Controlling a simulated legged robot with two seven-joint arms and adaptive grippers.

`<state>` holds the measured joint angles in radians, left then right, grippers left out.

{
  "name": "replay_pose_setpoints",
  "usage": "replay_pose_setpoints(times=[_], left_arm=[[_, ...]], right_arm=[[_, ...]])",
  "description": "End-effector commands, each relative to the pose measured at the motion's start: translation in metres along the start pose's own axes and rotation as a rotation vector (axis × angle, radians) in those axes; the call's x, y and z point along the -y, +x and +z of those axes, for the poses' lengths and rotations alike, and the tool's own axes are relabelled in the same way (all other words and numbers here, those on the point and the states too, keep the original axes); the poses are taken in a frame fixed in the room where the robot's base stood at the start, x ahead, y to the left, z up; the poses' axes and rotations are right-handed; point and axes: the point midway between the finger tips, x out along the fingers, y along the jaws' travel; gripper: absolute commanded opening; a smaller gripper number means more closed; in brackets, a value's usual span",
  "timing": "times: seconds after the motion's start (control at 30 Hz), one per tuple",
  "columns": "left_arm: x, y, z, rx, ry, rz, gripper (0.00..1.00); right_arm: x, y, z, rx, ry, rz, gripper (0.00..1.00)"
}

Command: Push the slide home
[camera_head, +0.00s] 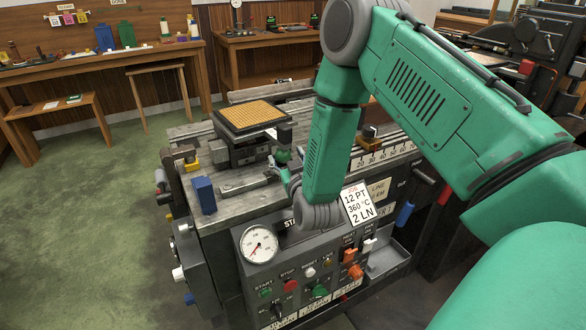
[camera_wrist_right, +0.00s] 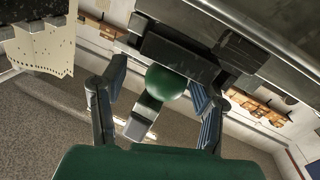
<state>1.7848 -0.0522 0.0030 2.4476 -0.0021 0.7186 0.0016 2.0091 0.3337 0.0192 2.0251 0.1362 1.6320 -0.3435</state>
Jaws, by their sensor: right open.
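A green ball knob (camera_head: 283,155) stands beside the dark block under the yellow gridded plate (camera_head: 252,114) on the type caster. My right gripper (camera_head: 284,174) is at the knob, partly hidden by my wrist in the head view. In the right wrist view the green knob (camera_wrist_right: 167,82) sits between the two spread fingers of my right gripper (camera_wrist_right: 158,88), with visible gaps at both sides. The knob is close to a dark metal block (camera_wrist_right: 185,55). Which part is the slide, and how far it is in, I cannot tell. My left gripper is out of view.
A blue block (camera_head: 204,195) stands on the machine's top at left. The front panel carries a gauge (camera_head: 258,245) and several switches. A sign card (camera_head: 358,203) is beside my wrist. Benches line the back wall; the green floor at left is open.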

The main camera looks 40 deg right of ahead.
Motion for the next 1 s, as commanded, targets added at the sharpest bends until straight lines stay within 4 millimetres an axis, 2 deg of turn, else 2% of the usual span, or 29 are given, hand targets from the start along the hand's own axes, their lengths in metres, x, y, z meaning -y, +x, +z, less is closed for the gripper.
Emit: replay_pose_setpoints(times=[0.3, 0.5, 0.7, 1.0], left_arm=[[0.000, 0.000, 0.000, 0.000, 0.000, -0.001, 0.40], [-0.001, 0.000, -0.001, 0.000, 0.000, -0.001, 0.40], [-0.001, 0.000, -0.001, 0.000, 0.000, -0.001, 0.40], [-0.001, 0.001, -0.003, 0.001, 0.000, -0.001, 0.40]], right_arm=[[-0.002, -0.066, 0.003, 0.006, 0.000, -0.002, 0.56], [-0.003, -0.096, 0.003, 0.004, 0.001, 0.000, 0.56], [-0.004, -0.106, 0.002, 0.001, 0.002, 0.002, 0.56], [-0.004, -0.106, 0.002, 0.001, 0.002, 0.002, 0.56]])
